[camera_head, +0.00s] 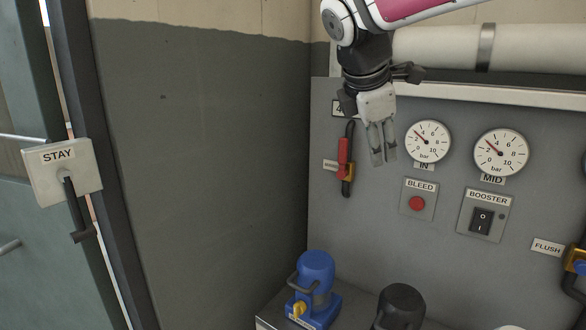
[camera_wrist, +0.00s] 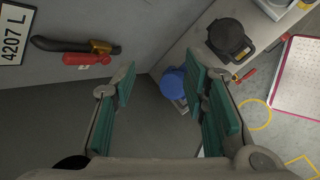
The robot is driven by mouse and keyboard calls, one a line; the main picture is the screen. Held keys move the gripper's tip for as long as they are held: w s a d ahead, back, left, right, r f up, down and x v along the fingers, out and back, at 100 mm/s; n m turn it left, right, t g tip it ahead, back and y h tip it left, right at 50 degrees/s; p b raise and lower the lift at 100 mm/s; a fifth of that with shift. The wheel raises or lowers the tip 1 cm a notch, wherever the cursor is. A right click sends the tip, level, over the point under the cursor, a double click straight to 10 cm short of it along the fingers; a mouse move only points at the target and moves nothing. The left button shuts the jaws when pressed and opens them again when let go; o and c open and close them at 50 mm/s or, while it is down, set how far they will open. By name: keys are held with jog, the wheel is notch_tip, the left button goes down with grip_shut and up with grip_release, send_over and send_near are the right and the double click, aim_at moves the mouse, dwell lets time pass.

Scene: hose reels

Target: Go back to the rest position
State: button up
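My gripper (camera_head: 382,143) hangs from my arm in front of the grey panel (camera_head: 364,222), at the upper middle of the head view. Its fingers point down. In the wrist view my gripper (camera_wrist: 162,95) shows its two teal-padded fingers well apart with nothing between them. In the head view it is just right of a red-handled lever (camera_head: 344,158) on the panel. That lever also shows at the upper left of the wrist view (camera_wrist: 88,59). I cannot tell whether the gripper touches the panel.
Gauges (camera_head: 428,141), a red BLEED button (camera_head: 417,203) and a BOOSTER switch (camera_head: 482,220) are on the panel. A blue pump (camera_head: 316,275) and a black unit (camera_head: 402,305) stand below. A white pipe (camera_head: 530,47) runs above. A STAY box with handle (camera_head: 62,172) is at left.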

jog(key=s+d+f+m+y, duration=0.1)
jog(key=s+f+m, duration=0.4)
jog(key=s, duration=0.4)
jog(key=s+d+f+m+y, duration=0.1)
jog(key=s+f+m, duration=0.4)
jog(key=s, duration=0.5)
jog(key=s+d+f+m+g+y, duration=0.1)
jog(key=s+f+m+y, duration=0.1)
jog(key=s+f+m, duration=0.3)
jog(key=s+m, duration=0.3)
jog(key=s, duration=0.1)
jog(key=shift+s+d+m, duration=0.25)
jog(key=shift+d+m, duration=0.15)
